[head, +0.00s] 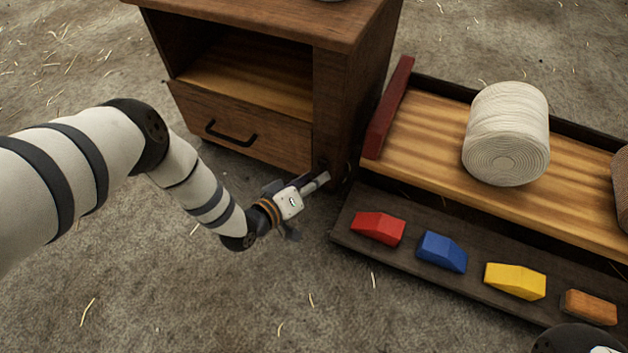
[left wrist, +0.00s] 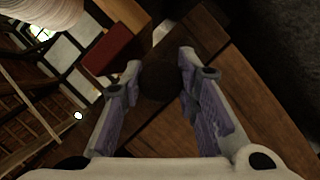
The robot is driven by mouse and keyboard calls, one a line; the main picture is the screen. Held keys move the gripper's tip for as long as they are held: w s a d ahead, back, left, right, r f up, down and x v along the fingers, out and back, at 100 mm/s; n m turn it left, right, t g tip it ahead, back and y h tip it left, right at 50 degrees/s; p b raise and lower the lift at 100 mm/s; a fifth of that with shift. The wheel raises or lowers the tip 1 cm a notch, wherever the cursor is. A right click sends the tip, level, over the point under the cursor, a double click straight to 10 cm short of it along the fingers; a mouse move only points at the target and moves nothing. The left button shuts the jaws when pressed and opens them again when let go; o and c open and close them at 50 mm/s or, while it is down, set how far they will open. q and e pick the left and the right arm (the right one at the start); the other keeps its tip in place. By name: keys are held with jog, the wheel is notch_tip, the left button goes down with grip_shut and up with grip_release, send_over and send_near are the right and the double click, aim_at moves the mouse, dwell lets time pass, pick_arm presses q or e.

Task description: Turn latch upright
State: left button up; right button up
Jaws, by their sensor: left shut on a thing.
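The latch (left wrist: 158,82) shows in the left wrist view as a dark, rounded piece between my left fingertips, against the brown wood of the cabinet. My left gripper (head: 322,178) reaches in from the left to the lower right corner post of the cabinet (head: 330,110) and is shut on the latch. Its two fingers (left wrist: 162,75) stand apart with the latch between them. In the head view the fingers and the shadow hide most of the latch, so I cannot tell its tilt. My right gripper is not in view.
The cabinet has an open shelf and a closed drawer (head: 240,125). To the right, a wooden bed with a red end board (head: 388,108) carries a rope coil (head: 507,133). Red (head: 378,228), blue (head: 442,251), yellow (head: 515,281) and wooden (head: 588,307) blocks lie along a dark ledge.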

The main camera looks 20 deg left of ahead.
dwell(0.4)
pick_arm(q)
jog(key=o, duration=1.2)
jog(key=shift+c, duration=0.2)
jog(key=shift+s, duration=0.1)
jog(key=v, duration=1.2)
